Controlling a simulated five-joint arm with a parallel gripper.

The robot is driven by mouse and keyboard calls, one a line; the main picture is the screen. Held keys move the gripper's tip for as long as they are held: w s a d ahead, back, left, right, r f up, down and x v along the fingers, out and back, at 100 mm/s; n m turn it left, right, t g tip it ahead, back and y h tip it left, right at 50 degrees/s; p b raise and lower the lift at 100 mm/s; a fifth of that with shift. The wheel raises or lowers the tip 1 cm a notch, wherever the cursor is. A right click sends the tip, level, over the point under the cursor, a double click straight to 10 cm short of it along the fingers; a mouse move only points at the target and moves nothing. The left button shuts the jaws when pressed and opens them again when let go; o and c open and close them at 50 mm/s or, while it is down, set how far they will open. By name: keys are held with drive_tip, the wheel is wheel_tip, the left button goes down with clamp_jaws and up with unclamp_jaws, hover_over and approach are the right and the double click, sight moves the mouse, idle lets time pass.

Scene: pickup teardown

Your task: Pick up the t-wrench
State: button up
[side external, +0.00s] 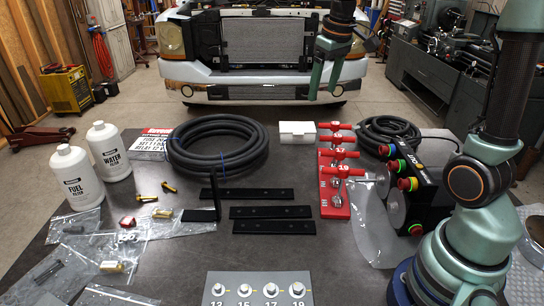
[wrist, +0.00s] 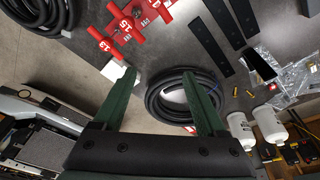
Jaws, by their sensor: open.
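Several red T-handled tools lie in a row on the table, right of centre in the side external view; I take these as the t-wrenches. The front one is a red t-wrench (side external: 343,171) with a metal shaft. Another red t-wrench (side external: 338,153) lies behind it, and a third (side external: 337,127) is at the back. In the wrist view red handles (wrist: 122,27) with white numbers show at the top. My gripper (side external: 324,85) is high beyond the table's back edge, in front of the truck. In the wrist view its green fingers (wrist: 160,82) are spread apart and empty, away from the t-wrenches.
A white box (side external: 297,132) sits beside the t-wrenches, with a coiled black hose (side external: 217,146) to its left. Black bars (side external: 262,226) lie in front. A control box (side external: 408,178) stands at right. White bottles (side external: 77,178) stand at left.

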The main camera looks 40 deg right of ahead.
drive_tip(key=w+d+f+g, duration=0.1)
drive_tip(key=w+d+f, duration=0.25)
drive_tip(key=d, duration=0.45)
drive_tip(key=g, duration=0.1)
hover_over(335, 124)
drive_tip(key=shift+m+y, duration=0.3)
drive_tip(key=shift+y, duration=0.1)
drive_tip(key=f, duration=0.4)
drive_tip(key=shift+d+f, duration=0.15)
drive_tip(key=shift+d, duration=0.1)
drive_tip(key=shift+d+f, duration=0.15)
drive_tip(key=shift+f, duration=0.15)
wheel_tip(335, 124, down, 12)
drive_tip(key=shift+w+r, duration=0.15)
clamp_jaws()
